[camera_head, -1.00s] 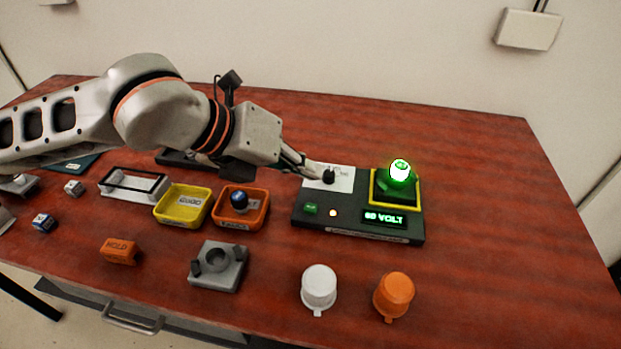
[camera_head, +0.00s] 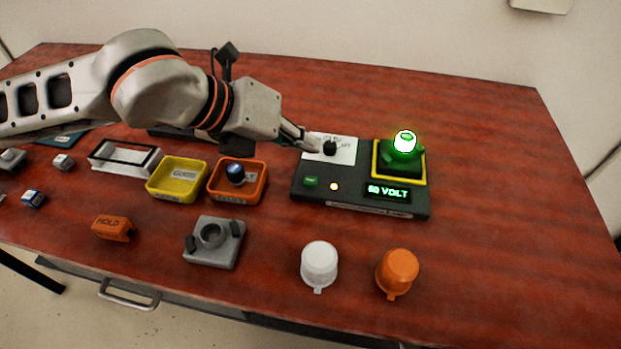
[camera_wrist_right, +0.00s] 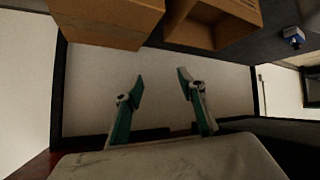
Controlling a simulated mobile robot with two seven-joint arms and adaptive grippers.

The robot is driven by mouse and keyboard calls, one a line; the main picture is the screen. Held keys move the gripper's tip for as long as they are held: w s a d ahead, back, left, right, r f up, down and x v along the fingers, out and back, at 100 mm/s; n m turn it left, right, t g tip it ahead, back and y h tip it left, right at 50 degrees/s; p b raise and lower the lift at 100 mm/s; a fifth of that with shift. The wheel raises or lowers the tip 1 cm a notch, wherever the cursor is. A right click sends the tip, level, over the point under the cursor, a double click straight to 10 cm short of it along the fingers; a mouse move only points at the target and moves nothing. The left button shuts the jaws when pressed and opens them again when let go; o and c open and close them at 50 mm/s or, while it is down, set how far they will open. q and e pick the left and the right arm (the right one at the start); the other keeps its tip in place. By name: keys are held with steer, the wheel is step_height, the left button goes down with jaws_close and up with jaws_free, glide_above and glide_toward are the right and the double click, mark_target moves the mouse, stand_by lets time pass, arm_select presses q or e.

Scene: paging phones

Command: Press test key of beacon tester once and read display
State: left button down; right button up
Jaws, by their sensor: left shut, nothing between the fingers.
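The dark beacon tester (camera_head: 345,203) stands on the table right of centre. Its small green test key (camera_head: 311,182) is at the front left, beside a lit indicator (camera_head: 334,187). Its display (camera_head: 388,192) glows green and appears to read "60 VOLT". A black knob (camera_head: 329,148) sits on its white panel. A green beacon (camera_head: 404,146) glows in the yellow-edged socket (camera_head: 424,180). My left gripper (camera_head: 314,145) is shut and empty at the knob, behind the test key; whether it touches the knob I cannot tell. My right gripper (camera_wrist_right: 160,88) is open and empty in the right wrist view.
A yellow tray (camera_head: 178,196) and an orange tray (camera_head: 245,196) holding a dark blue-topped part stand left of the tester. A grey fixture (camera_head: 214,242), an orange HOLD block (camera_head: 113,228), a white cap (camera_head: 319,264) and an orange cap (camera_head: 397,272) stand in front. The table's right side is clear.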

arm_select(q)
steer(key=b, duration=0.2)
glide_above(307, 181)
step_height(307, 181, down, 4)
steer(key=shift+f, duration=0.9)
arm_select(e)
steer(key=shift+w+d+f, duration=0.15)
steer(key=shift+f, duration=0.2)
steer(key=shift+w+d+f, duration=0.1)
steer(key=shift+f, duration=0.25)
steer(key=shift+w+r, duration=0.1)
arm_select(q)
steer(key=shift+f, duration=0.15)
steer(key=shift+f, duration=0.3)
arm_select(e)
steer(key=shift+f, duration=0.25)
